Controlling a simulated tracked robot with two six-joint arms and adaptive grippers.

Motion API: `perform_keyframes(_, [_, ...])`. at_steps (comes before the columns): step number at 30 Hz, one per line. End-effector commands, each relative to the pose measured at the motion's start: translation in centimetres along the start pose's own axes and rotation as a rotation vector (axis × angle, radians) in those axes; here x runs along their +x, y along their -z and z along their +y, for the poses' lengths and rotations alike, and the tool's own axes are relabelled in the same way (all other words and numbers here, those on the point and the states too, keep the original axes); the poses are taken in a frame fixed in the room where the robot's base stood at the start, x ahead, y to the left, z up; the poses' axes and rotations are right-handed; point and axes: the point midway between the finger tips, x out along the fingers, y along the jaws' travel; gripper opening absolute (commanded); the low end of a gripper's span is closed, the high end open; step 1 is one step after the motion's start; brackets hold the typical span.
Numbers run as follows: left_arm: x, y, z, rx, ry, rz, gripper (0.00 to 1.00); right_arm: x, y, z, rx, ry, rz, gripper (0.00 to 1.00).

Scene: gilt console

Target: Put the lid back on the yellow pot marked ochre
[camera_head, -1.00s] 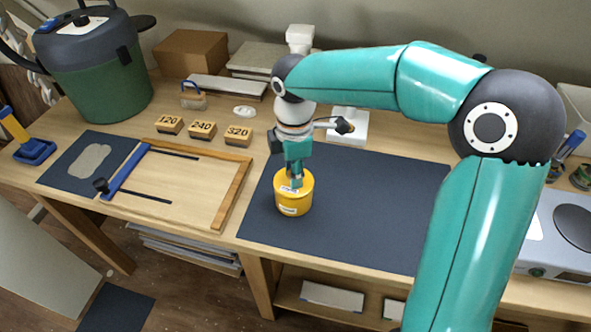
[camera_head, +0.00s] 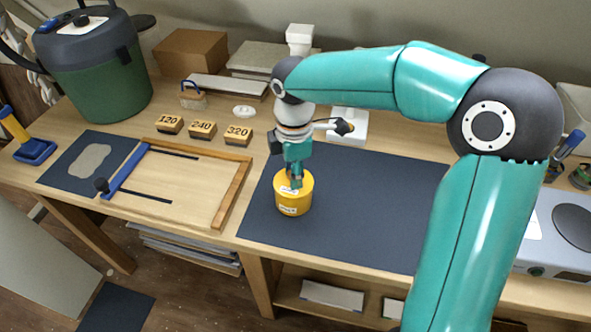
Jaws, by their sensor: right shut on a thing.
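The yellow pot (camera_head: 293,206) stands upright near the left side of the dark mat (camera_head: 375,208), with a small white label on its front. Its yellow lid (camera_head: 305,182) shows at the top of the pot, with no clear gap between them that I can see. My right gripper (camera_head: 294,184) points down from above and is shut on the lid. The fingers hide part of the lid, so I cannot tell whether it is fully seated. My left gripper is not in view.
Left of the mat lies a wooden frame (camera_head: 232,192) with a blue bar. Sanding blocks marked 120 (camera_head: 169,124), 240 (camera_head: 202,130) and 320 (camera_head: 238,135) stand behind it. A white lamp base (camera_head: 348,128) stands behind the mat. The mat's middle is bare.

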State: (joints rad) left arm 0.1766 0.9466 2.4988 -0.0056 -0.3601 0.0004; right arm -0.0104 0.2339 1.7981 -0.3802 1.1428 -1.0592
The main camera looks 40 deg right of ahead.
Motion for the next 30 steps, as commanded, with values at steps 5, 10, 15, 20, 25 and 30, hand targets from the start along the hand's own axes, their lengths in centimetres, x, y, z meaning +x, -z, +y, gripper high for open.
perform_keyframes(5, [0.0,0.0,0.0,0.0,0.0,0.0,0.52,0.04,-0.01,0.0,0.0,0.0,0.0,0.0])
perform_keyframes(10, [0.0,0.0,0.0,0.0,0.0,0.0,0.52,0.04,-0.02,0.0,0.0,0.0,0.0,0.0])
perform_keyframes(15, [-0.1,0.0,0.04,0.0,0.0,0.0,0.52,0.01,-0.03,0.0,0.001,0.0,0.0,0.0])
perform_keyframes(20, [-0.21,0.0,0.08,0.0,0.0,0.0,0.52,0.06,-0.04,0.01,0.001,0.0,0.0,0.0])
perform_keyframes(25, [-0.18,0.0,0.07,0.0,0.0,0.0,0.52,0.09,-0.05,0.01,0.001,0.0,0.0,0.0])
perform_keyframes(30, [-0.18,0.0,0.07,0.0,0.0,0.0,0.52,0.08,-0.06,0.01,0.001,0.0,0.0,0.31])
